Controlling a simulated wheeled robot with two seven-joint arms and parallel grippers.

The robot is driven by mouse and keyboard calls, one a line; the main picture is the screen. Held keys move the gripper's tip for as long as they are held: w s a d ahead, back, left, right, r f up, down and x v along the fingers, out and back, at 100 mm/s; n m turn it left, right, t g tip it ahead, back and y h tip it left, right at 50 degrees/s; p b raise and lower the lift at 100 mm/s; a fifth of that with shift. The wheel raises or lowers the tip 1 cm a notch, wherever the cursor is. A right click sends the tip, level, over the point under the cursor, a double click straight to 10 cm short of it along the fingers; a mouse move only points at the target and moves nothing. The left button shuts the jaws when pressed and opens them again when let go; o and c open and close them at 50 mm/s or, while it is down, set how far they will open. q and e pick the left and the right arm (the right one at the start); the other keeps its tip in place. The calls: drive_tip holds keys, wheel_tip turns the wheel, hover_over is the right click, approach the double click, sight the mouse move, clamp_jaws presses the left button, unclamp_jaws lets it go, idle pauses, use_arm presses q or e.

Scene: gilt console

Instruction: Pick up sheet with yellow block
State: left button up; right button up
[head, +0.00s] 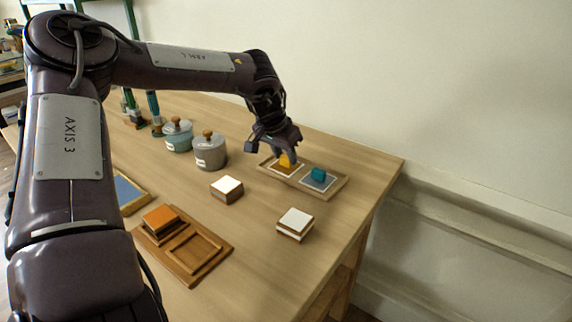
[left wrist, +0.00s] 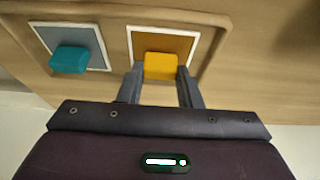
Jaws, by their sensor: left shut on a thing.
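A sheet with a yellow block (head: 286,160) lies in the left part of a shallow wooden tray (head: 335,190). In the left wrist view the orange-brown sheet (left wrist: 182,44) has a white border, and the yellow block (left wrist: 160,66) stands on it. My left gripper (head: 284,153) reaches down over the tray. Its fingers (left wrist: 161,82) are shut on the yellow block, one at each side. In the head view the gripper hides part of the block. The sheet appears to lie flat in the tray. My right gripper is not in view.
A grey-blue sheet with a teal block (head: 318,174) lies beside it in the tray. Two white-topped blocks (head: 227,189) (head: 295,224), lidded pots (head: 210,150) and a wooden two-place board (head: 198,262) with an orange-topped stack (head: 160,219) stand on the table. A wall rises behind.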

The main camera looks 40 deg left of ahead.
sight(285, 158)
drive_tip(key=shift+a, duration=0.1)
use_arm(q)
drive_tip(key=shift+r, duration=0.45)
drive_tip(key=shift+r+p, duration=0.6)
drive_tip(key=shift+r, duration=9)
drive_tip(key=o, duration=0.3)
drive_tip(key=shift+c, duration=1.3)
drive_tip(key=shift+a, duration=0.1)
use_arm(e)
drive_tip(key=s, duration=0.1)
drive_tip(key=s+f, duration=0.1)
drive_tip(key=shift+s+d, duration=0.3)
